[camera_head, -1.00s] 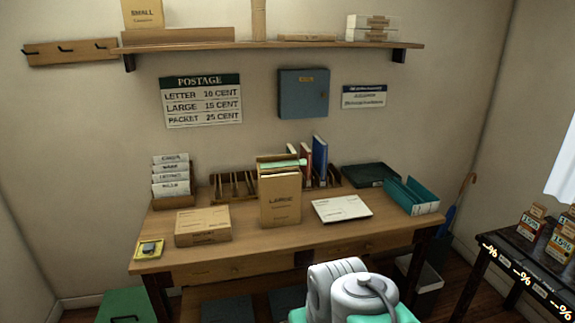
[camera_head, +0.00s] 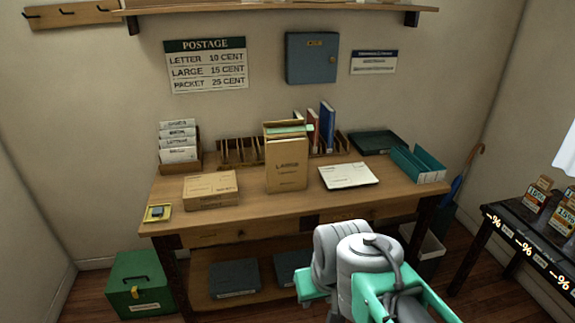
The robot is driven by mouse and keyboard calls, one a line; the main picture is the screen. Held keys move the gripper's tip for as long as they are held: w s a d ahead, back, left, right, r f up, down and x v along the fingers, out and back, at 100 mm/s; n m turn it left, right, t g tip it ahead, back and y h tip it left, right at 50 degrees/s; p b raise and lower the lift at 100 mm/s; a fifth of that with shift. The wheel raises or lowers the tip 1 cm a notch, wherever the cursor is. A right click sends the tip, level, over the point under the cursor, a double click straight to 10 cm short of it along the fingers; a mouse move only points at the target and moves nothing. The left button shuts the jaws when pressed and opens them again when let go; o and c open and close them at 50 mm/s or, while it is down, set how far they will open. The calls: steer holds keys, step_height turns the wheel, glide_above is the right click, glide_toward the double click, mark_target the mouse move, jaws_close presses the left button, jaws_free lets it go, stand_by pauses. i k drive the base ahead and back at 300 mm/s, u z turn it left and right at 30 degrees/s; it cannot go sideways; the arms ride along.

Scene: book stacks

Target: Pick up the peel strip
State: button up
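I cannot pick out a peel strip with certainty. A brown packet marked LARGE (camera_head: 287,165) stands upright at the middle of the desk, with a pale green band (camera_head: 289,129) across its top; I cannot tell whether that band is the peel strip. My grey and teal arm rises at the bottom, in front of the desk and apart from the packet. My gripper's fingers are not in view.
A green chest (camera_head: 140,284) is on the floor. A dark table (camera_head: 520,235) stands right.

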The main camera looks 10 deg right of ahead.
mark_target(308, 128)
steer(key=i, duration=1.6)
steer(key=u, duration=0.55)
